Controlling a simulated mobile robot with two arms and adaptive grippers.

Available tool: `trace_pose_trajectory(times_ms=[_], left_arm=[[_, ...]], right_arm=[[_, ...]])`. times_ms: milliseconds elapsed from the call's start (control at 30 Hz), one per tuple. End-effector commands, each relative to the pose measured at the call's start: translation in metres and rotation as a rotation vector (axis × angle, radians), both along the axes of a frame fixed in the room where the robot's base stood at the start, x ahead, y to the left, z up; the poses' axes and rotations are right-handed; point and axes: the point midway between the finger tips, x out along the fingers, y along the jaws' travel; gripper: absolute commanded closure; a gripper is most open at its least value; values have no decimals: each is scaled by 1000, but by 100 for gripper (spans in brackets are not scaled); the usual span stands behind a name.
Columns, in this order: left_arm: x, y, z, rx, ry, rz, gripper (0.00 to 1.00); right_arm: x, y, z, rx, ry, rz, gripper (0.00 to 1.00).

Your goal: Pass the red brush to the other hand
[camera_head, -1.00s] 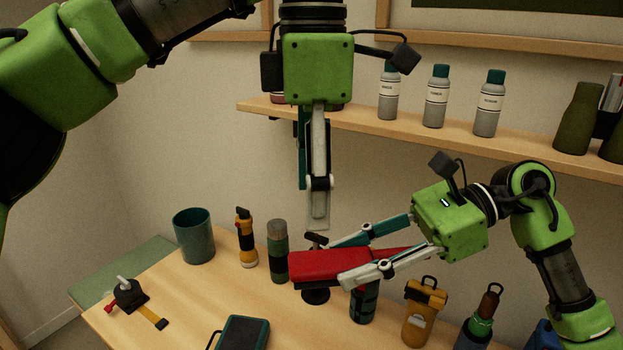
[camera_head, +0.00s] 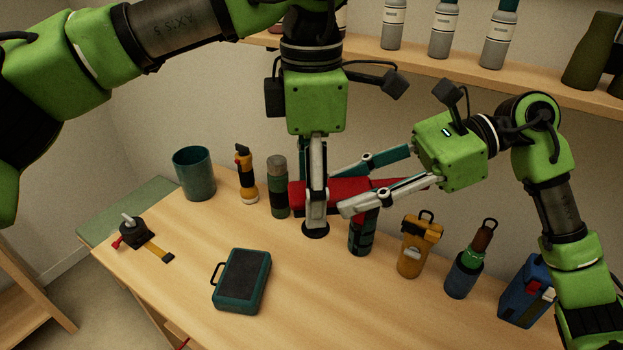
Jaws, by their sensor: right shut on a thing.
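The red brush (camera_head: 347,190) is held up level above the table, with its block to the left and its thin handle running back between the fingers of my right gripper (camera_head: 342,192). My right gripper comes in from the right and is shut on the brush. My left gripper (camera_head: 315,215) points straight down at the brush's left part. Its pale near finger crosses in front of the red block; the other finger is mostly hidden behind it, so its opening and any grip cannot be made out.
A teal case (camera_head: 243,281) lies on the table in front. A teal cup (camera_head: 194,173), a yellow flashlight (camera_head: 247,176) and a green-banded bottle (camera_head: 278,188) stand at the back left. A yellow bottle (camera_head: 418,246) and blue box (camera_head: 526,291) stand right.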

Motion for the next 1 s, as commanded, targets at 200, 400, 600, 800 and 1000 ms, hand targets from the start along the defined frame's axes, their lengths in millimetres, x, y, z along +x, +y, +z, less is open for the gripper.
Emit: trace_pose_trajectory(times_ms=[200, 400, 600, 800, 1000], left_arm=[[0, 0, 0, 0, 0, 0, 89], [0, 0, 1, 0, -1, 0, 89], [0, 0, 1, 0, 0, 0, 89], [0, 0, 1, 0, 0, 0, 89], [0, 0, 1, 0, 0, 0, 89]], right_arm=[[0, 0, 0, 1, -1, 0, 88], [0, 0, 0, 1, -1, 0, 45], [0, 0, 0, 0, 0, 0, 45], [1, -8, 3, -1, 0, -2, 45], [4, -42, 17, -1, 0, -5, 45]])
